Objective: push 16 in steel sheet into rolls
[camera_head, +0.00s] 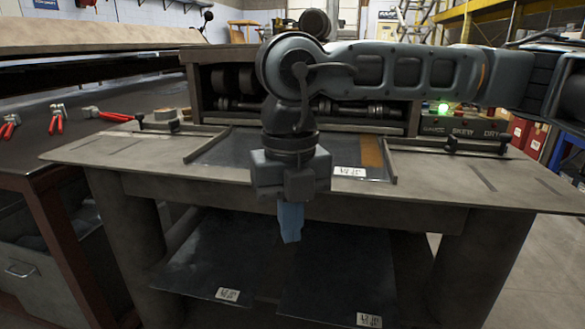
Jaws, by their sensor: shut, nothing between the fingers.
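A dark steel sheet (225,155) lies flat on the bench top between two side guides, with a white label (350,171) near its front right corner. The label is too small to read. The rolls (365,109) sit in the machine housing behind the sheet, and my arm hides part of them. My gripper (290,236) points down with its blue fingers shut and empty. It appears in front of the bench's front edge, near the middle of the sheet. It hides the middle of the sheet, and I cannot tell whether it touches anything.
Two more labelled dark sheets (210,262) and (340,280) lie on the shelf below. A brownish strip (372,152) lies by the right guide (390,165). A control box (465,124) with a green light stands at right. Red-handled tools (56,120) lie on the left table.

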